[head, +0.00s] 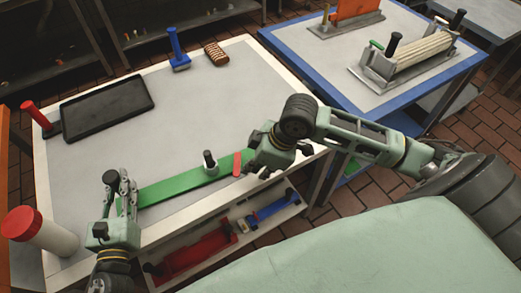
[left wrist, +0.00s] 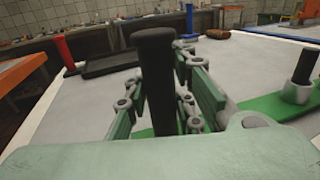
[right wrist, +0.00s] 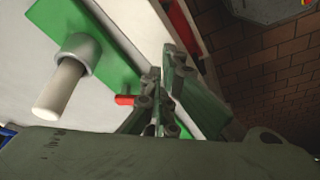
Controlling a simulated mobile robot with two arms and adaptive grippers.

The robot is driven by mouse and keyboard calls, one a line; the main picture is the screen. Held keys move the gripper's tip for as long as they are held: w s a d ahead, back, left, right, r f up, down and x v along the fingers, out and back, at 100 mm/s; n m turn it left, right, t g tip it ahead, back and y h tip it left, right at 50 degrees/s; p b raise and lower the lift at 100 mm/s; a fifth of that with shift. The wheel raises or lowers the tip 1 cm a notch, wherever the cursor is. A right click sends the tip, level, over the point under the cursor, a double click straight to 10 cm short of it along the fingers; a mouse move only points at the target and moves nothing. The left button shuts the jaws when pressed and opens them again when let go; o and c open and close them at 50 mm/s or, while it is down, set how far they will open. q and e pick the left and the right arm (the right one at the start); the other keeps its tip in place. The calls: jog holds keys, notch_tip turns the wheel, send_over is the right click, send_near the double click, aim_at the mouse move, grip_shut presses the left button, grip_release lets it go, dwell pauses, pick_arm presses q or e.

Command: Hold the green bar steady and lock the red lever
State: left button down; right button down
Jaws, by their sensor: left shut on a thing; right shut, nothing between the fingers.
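The green bar (head: 180,187) lies along the near edge of the table, with a grey post (head: 210,162) standing on it. The red lever (head: 237,164) is at its right end; its red tip also shows in the right wrist view (right wrist: 124,100). My left gripper (head: 122,185) is shut on the black handle (left wrist: 155,75) at the bar's left end, and the fingers partly hide it. My right gripper (head: 255,160) is shut and empty, right beside the red lever. I cannot tell whether it touches the lever.
A black tray (head: 107,107), a blue-handled tool (head: 178,48) and a brown patterned block (head: 215,53) lie farther back. A red-capped white cylinder (head: 45,235) stands at the left. The table's middle is clear.

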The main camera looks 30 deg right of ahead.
pick_arm(q)
jog(key=shift+d, duration=0.1)
pick_arm(e)
jog(key=a+m, duration=0.2)
jog(key=shift+s+a+m+t+h, duration=0.1)
jog(key=shift+m+t+h, duration=0.2)
jog(key=shift+m+t, duration=0.1)
jog(key=a+m+h, duration=0.1)
jog(key=a+m, duration=0.1)
jog(key=shift+r+m+t, duration=0.1)
jog(key=shift+m+t, duration=0.2)
jog(key=m, duration=0.1)
jog(key=w+a+m+h, duration=0.1)
jog(key=shift+a+m, duration=0.2)
jog(key=shift+m, duration=0.2)
jog(key=shift+w+a+m+h, duration=0.25)
jog(key=shift+a+m+h, duration=0.15)
jog(key=shift+m, duration=0.6)
jog(key=shift+w, duration=0.1)
pick_arm(q)
jog(key=shift+r, duration=0.1)
pick_arm(e)
jog(key=shift+a+f+m, duration=0.1)
jog(key=shift+f+m, duration=0.1)
jog(key=shift+m, duration=0.1)
jog(key=v, duration=1.2)
jog(key=shift+a, duration=0.2)
